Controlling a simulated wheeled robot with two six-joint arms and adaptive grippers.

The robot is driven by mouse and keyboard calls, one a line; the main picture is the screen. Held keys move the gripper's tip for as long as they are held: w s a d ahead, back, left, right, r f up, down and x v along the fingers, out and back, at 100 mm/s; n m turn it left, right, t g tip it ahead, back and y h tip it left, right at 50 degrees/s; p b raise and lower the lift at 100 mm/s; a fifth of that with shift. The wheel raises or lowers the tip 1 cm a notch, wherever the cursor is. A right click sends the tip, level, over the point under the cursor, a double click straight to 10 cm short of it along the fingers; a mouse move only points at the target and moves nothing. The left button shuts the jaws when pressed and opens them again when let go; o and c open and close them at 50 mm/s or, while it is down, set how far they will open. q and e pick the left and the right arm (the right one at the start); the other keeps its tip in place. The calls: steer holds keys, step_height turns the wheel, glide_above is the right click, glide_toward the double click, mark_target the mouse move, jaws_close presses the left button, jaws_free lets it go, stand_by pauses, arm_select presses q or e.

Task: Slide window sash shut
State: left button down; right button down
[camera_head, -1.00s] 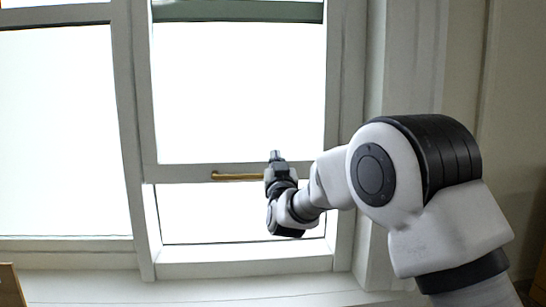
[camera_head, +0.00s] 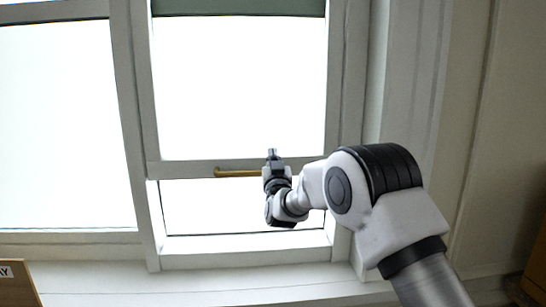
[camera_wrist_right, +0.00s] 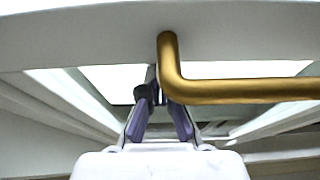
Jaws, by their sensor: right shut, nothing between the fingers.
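The white window sash (camera_head: 180,169) stands raised, with a gap (camera_head: 190,205) between its bottom rail and the sill. A brass bar handle (camera_head: 238,173) is fixed along that rail. My right gripper (camera_head: 272,153) is shut and empty at the handle's right end, its tips pointing up over the rail. In the right wrist view the shut fingers (camera_wrist_right: 153,92) are close beside the bent end of the handle (camera_wrist_right: 240,92), below the sash rail (camera_wrist_right: 250,30). I cannot tell whether they touch it. My left gripper is not in view.
The window frame's right post (camera_head: 350,80) stands just behind my right arm. A white sill (camera_head: 240,285) runs below the window. A brown sign (camera_head: 18,285) shows at the lower left, and a brown piece (camera_head: 535,260) at the right edge.

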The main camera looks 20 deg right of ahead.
steer(key=shift+f+b, duration=0.55)
steer(key=shift+f, duration=0.1)
step_height(320, 180, down, 20)
steer(key=b, duration=1.5)
steer(key=shift+b, duration=0.4)
steer(key=shift+r, duration=0.2)
